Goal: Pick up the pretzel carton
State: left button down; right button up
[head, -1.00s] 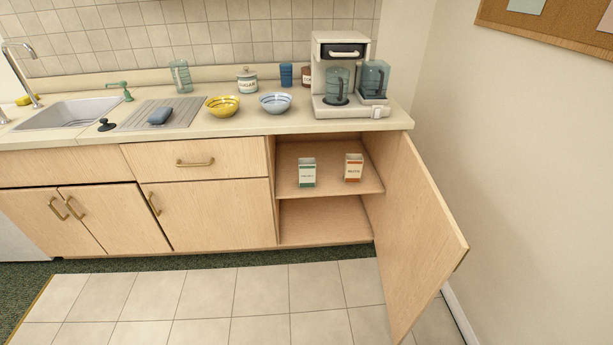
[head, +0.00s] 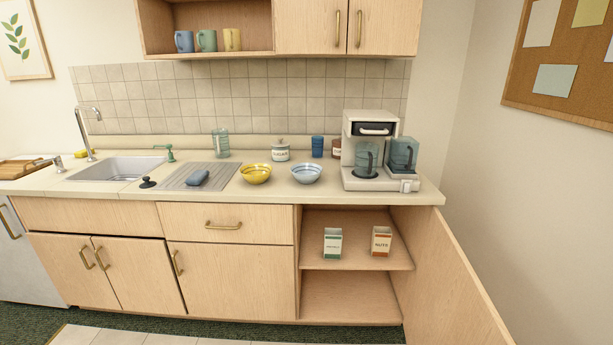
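Two small cartons stand upright on the upper shelf (head: 345,261) of the open lower cabinet. The left one is a white and green carton (head: 333,243); the right one is a white and orange-brown carton (head: 381,241). Their labels are too small to read surely, so I cannot tell which is the pretzel carton. They stand apart from each other. Neither of my grippers is in view.
The open cabinet door (head: 455,280) swings out on the right. On the counter above are a coffee maker (head: 375,150), a yellow bowl (head: 255,174), a blue-striped bowl (head: 306,173) and a sink (head: 117,168). Mugs (head: 207,41) sit in an upper cabinet.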

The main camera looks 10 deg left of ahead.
aim_at(332, 238)
jog(key=i+l+u, duration=0.25)
jog(key=i, duration=0.3)
jog(key=i+l+u, duration=0.1)
jog(key=i+u, duration=0.15)
jog(key=i, duration=0.3)
